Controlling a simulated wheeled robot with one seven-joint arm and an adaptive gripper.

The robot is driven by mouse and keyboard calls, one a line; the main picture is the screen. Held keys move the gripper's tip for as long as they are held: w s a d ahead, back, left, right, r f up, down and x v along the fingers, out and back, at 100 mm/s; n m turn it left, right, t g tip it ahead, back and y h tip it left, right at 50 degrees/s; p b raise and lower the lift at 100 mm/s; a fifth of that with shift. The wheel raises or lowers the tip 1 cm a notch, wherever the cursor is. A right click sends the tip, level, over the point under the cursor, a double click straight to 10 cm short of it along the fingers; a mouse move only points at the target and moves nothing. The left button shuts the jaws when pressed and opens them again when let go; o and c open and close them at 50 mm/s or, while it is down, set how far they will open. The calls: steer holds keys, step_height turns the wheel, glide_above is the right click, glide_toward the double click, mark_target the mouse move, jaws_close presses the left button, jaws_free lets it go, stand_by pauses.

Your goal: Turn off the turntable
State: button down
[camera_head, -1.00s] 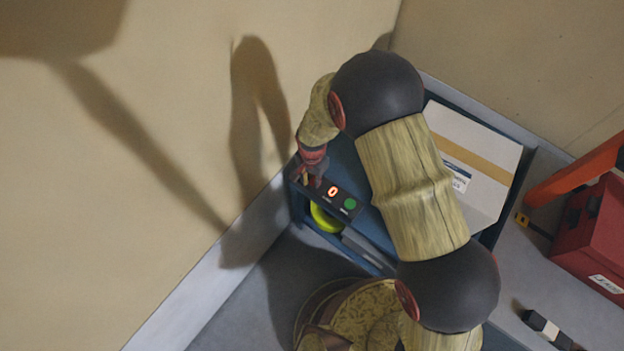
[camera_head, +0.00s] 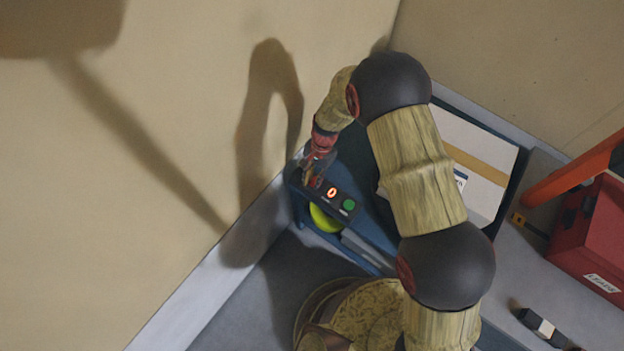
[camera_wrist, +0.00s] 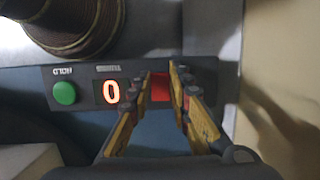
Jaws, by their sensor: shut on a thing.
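A dark control panel (camera_head: 323,187) sits on the front edge of a blue unit by the wall. My gripper (camera_head: 311,178) is at the panel's left end in the head view. In the wrist view my gripper (camera_wrist: 162,82) has its fingers on either side of a red switch (camera_wrist: 160,88) beside the display, shut on it. The fingers hide part of the switch.
A yellow-green round thing (camera_head: 324,218) shows below the panel. A red case (camera_head: 595,240) and an orange bar (camera_head: 572,172) are at right. The wall is close on the left.

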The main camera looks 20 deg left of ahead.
steer(key=c, duration=1.6)
jaws_free()
steer(key=shift+c, duration=0.2)
steer(key=v, duration=1.2)
steer(key=shift+w, duration=0.2)
steer(key=shift+f, duration=0.1)
